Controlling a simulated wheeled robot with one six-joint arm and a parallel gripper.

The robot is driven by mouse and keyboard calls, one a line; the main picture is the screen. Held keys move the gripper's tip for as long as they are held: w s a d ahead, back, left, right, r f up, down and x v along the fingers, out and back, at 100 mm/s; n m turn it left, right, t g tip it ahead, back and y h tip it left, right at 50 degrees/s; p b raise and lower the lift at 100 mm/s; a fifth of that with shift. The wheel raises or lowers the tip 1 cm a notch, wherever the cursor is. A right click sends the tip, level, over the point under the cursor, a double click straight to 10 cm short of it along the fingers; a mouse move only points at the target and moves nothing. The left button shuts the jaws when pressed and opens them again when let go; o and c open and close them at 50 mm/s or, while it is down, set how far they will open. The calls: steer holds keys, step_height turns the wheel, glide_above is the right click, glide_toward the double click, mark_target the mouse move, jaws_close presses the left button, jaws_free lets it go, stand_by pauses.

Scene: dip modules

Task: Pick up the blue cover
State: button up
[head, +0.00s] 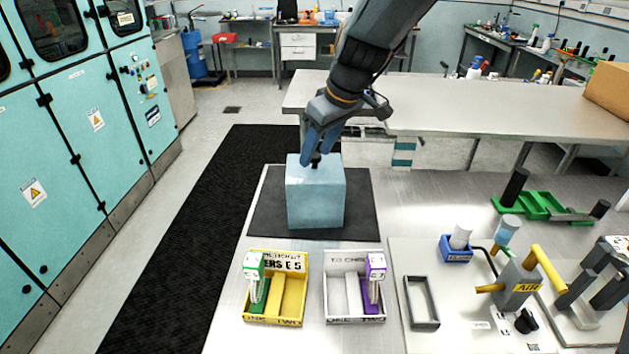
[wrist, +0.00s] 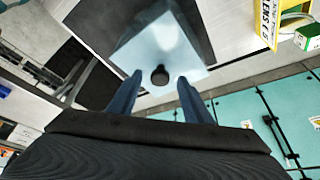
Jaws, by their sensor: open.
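The blue cover (head: 315,197) is a pale blue box with a black knob on top. It stands upright on a dark mat (head: 361,212) on the steel table. My gripper (head: 318,158) is directly above it, pointing down, with its fingertips near the knob. In the wrist view the cover (wrist: 150,50) lies beyond the fingers. Its black knob (wrist: 160,75) shows between the two blue fingertips, with a gap on each side. My gripper (wrist: 158,78) is open and holds nothing. The inside of the cover is hidden.
In front of the mat stand a yellow tray (head: 246,312) and a white tray (head: 328,312), each with upright labelled modules. To the right are an empty dark frame (head: 421,302), a grey fixture (head: 517,284) marked AIR and a green holder (head: 543,207).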

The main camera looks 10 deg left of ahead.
steer(key=shift+a+f, duration=0.1)
steer(key=shift+f, duration=0.2)
steer(key=shift+c, duration=0.2)
jaws_close()
steer(key=shift+w, duration=0.1)
